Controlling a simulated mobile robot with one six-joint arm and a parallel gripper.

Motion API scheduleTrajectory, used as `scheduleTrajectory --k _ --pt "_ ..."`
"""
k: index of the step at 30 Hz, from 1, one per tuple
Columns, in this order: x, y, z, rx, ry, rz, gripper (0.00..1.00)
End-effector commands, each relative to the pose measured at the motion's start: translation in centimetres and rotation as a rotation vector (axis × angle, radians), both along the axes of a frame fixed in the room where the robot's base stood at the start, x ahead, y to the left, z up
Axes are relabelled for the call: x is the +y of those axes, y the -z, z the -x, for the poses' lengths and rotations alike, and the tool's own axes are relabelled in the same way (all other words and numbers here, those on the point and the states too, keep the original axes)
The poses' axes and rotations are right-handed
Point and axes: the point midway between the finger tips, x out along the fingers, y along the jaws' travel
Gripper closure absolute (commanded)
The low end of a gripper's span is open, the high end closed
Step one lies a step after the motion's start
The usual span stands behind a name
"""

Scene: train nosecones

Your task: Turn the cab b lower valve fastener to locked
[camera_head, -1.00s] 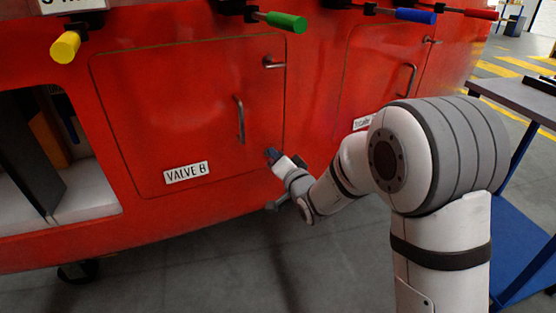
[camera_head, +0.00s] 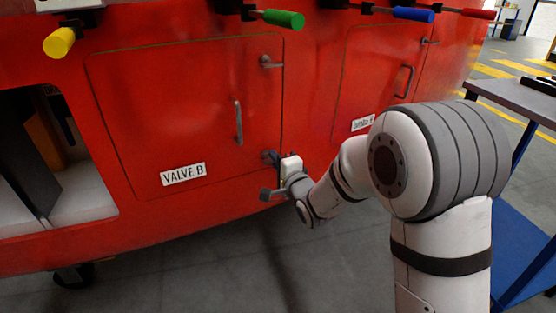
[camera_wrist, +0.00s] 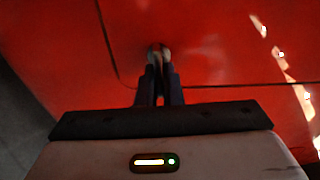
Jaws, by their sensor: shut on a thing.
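The red VALVE B door (camera_head: 180,110) is flush in the red cab side. Its upper fastener (camera_head: 271,63) is a grey lever pointing sideways across the right edge. My gripper (camera_head: 272,157) is at the door's lower right edge, shut on the lower valve fastener. Gripper and wrist mostly hide this fastener in the head view. In the wrist view, its small end (camera_wrist: 158,49) shows at the tips of the dark fingers, against the red panel near the door seam. Its exact angle cannot be told.
A vertical door handle (camera_head: 239,122) stands out left of my gripper. Yellow (camera_head: 59,42), green (camera_head: 284,19), blue (camera_head: 413,14) and red grips stick out above. An open compartment is at left. A table (camera_head: 515,98) stands at right.

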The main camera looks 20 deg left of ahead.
Motion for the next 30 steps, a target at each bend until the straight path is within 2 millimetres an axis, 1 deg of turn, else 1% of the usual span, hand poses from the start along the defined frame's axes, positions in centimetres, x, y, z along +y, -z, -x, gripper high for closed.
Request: scheduleTrajectory --k 1,15,16,23,30 --pt "-0.14 -0.28 -0.25 0.000 0.006 -0.010 1.00" --pt "-0.10 -0.28 -0.23 0.007 0.005 -0.018 1.00" --pt "-0.10 -0.28 -0.23 0.007 0.005 -0.018 0.91" --pt "-0.03 -0.15 -0.10 0.008 0.002 -0.015 0.72" --pt "-0.05 -0.07 0.01 0.009 0.001 -0.013 0.72"
